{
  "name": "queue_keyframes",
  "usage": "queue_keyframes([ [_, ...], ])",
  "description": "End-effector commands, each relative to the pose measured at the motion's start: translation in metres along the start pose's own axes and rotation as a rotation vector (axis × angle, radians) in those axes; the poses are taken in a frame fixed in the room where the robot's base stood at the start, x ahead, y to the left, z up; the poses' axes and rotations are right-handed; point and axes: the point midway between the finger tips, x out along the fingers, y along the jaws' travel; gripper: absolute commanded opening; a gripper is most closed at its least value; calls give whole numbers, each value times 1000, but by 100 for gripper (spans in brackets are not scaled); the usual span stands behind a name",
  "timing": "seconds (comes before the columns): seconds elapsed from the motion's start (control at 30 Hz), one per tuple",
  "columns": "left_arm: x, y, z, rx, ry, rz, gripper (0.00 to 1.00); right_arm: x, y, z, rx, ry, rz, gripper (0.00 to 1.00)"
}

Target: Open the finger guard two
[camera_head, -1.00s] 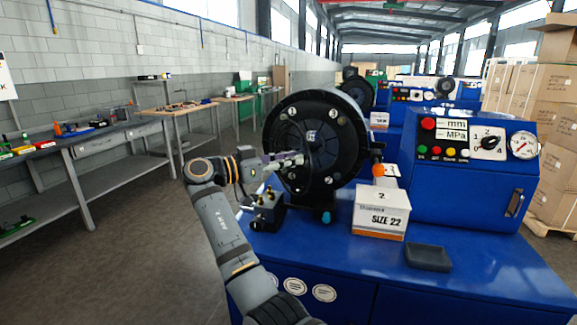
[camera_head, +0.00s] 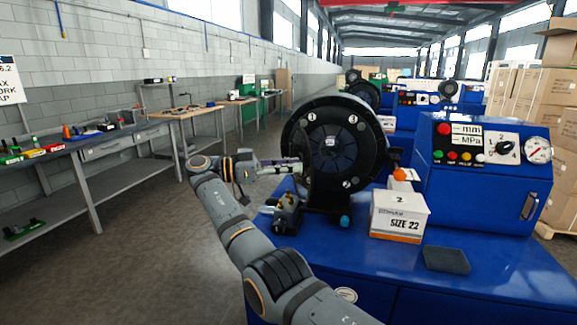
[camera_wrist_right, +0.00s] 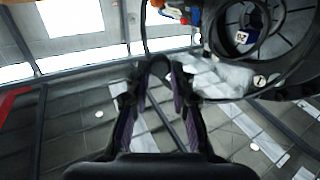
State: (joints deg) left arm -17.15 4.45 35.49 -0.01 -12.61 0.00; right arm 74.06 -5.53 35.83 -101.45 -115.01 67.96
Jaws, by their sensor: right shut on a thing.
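The round black crimper head (camera_head: 336,145) of station two stands on the near blue bench, with numbered white marks on its face. Its finger guard, a clear disc with a dark rim, stands out from the face; in the right wrist view its pale pane (camera_wrist_right: 222,82) shows before the crimper. My right gripper (camera_head: 298,163) reaches in from the left of the face. In the right wrist view its fingertips (camera_wrist_right: 160,68) are closed on the guard's rim. The guard is hard to make out in the head view. My left gripper is not in view.
A white box marked 2 and SIZE 22 (camera_head: 398,217) and a dark tray (camera_head: 446,259) stand on the bench. The blue control cabinet (camera_head: 480,185) is at the right. A small dark fixture (camera_head: 286,216) sits below the gripper.

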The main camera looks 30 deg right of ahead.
Motion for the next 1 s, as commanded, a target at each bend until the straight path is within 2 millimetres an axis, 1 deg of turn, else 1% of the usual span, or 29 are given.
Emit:
queue_keyframes([
  [0.03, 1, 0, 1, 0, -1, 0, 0, 0, 1, 4, -7, -5, 3, 0],
  [0.17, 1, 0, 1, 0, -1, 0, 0, 0, 1, 5, -8, -6, 3, 0],
  [0.2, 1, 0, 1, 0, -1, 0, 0, 0, 1, 5, -8, -6, 3, 25],
  [0.3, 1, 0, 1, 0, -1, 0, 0, 0, 1, 4, -7, -4, 3, 38],
  [0.37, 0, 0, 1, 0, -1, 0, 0, 0, 1, 4, -6, -4, 2, 45],
  [0.57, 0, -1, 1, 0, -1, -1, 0, 0, 0, 2, -4, -3, 1, 45],
  [0.63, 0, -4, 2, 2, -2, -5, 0, 0, 0, 1, -3, -2, 0, 45],
  [0.7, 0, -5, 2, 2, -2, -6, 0, 0, 0, -4, -2, -3, 0, 45],
  [0.77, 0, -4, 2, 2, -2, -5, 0, 0, 0, -12, 0, -3, 0, 45],
  [1.0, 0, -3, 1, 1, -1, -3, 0, 0, 0, -66, -1, -3, 1, 45],
])
